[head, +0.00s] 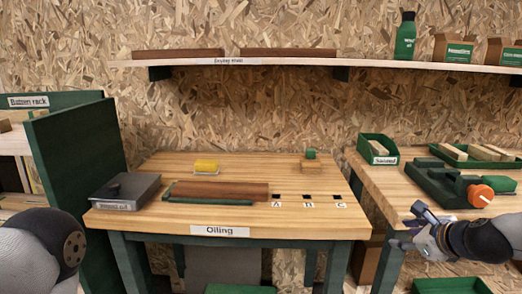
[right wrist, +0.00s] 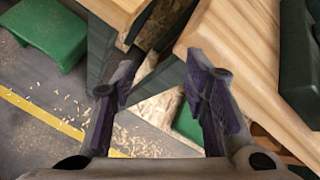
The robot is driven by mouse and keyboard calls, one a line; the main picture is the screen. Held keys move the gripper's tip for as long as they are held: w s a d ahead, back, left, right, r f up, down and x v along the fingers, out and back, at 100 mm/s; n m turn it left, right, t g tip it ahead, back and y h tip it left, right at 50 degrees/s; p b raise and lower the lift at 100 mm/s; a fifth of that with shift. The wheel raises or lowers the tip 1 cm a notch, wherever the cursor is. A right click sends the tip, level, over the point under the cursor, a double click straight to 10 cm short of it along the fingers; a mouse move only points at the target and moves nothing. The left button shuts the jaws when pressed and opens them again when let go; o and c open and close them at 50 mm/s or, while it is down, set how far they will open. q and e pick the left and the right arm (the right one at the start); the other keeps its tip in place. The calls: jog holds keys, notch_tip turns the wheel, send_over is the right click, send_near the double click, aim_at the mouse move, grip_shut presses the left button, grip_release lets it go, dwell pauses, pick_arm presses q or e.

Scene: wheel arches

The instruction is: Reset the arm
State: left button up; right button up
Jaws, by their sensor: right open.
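My right gripper (head: 420,228) is at the right of the head view, in front of the right bench's left front edge. In the right wrist view its two purple-padded fingers (right wrist: 165,95) stand apart with nothing between them. The gap between the two benches and the floor show beyond the fingers. My left arm shows at the lower left of the head view, but its gripper is out of the picture.
The oiling bench (head: 130,217) carries a grey box (head: 125,190), a dark wood board (head: 220,190), a yellow sponge (head: 207,167) and a small green-topped block (head: 310,160). The right bench (head: 385,188) holds a green bin (head: 377,149) and a green tool with an orange knob (head: 481,196). A green stool (right wrist: 52,32) stands on the floor.

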jog(key=s+a+f+n+g, duration=0.3)
jog(key=s+a+f+n, duration=0.3)
jog(key=s+f+n, duration=0.35)
jog(key=s+a+f+n+g, duration=0.4)
jog(key=s+a+f+n, duration=0.2)
jog(key=s+f, duration=0.5)
jog(key=s+a+f+n+g, duration=0.1)
jog(key=s+n+g, duration=0.4)
jog(key=s+n, duration=0.8)
jog(key=s+a, duration=0.1)
jog(key=s, duration=1)
jog(key=shift+f, duration=0.4)
